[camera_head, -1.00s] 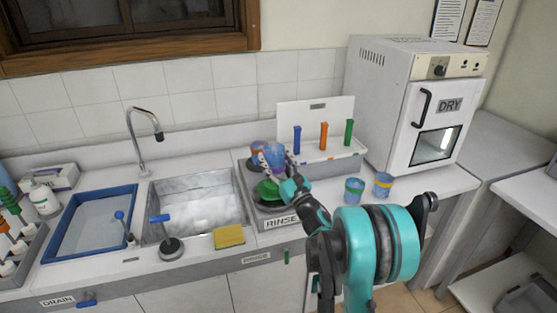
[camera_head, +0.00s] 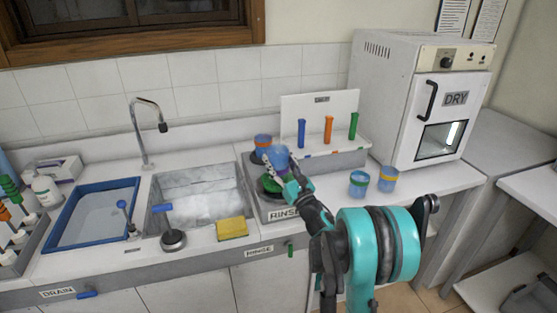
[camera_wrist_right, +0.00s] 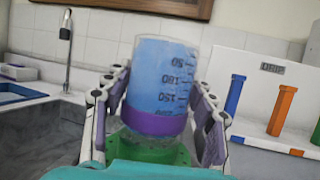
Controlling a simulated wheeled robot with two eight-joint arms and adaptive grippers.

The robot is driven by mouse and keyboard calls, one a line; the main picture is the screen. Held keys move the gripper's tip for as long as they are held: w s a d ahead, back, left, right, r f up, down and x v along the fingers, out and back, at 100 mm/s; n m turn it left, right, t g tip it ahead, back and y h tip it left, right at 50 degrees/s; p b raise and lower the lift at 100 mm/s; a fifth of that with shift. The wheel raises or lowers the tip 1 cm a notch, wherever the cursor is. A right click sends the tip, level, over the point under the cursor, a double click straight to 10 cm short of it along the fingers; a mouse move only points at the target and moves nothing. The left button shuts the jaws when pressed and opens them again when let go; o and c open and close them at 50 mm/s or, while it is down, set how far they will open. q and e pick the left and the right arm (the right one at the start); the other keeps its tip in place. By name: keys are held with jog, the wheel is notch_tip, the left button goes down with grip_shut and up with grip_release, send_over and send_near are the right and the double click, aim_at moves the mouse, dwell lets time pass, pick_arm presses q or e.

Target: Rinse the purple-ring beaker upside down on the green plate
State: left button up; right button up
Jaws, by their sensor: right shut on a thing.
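The purple-ring beaker (camera_head: 279,153) is blue and clear. In the wrist view (camera_wrist_right: 160,75) it is upside down, with its 50 mark near the top and the purple ring at the lower end. My right gripper (camera_head: 283,168) is shut on it, with fingers on both sides of the ring (camera_wrist_right: 158,108). The green plate (camera_head: 269,184) lies under the beaker on the rinse station and shows in the wrist view (camera_wrist_right: 158,148). I cannot tell whether the rim touches the plate. My left gripper is not in view.
An orange-ring beaker (camera_head: 263,142) stands just behind the held one. Two more beakers (camera_head: 358,184) (camera_head: 388,179) stand to the right. A rack with coloured pegs (camera_head: 328,129) is behind. The sink (camera_head: 207,200), yellow sponge (camera_head: 232,228) and drying oven (camera_head: 400,90) flank the station.

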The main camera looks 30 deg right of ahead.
jog(key=o, duration=0.5)
jog(key=c, duration=0.5)
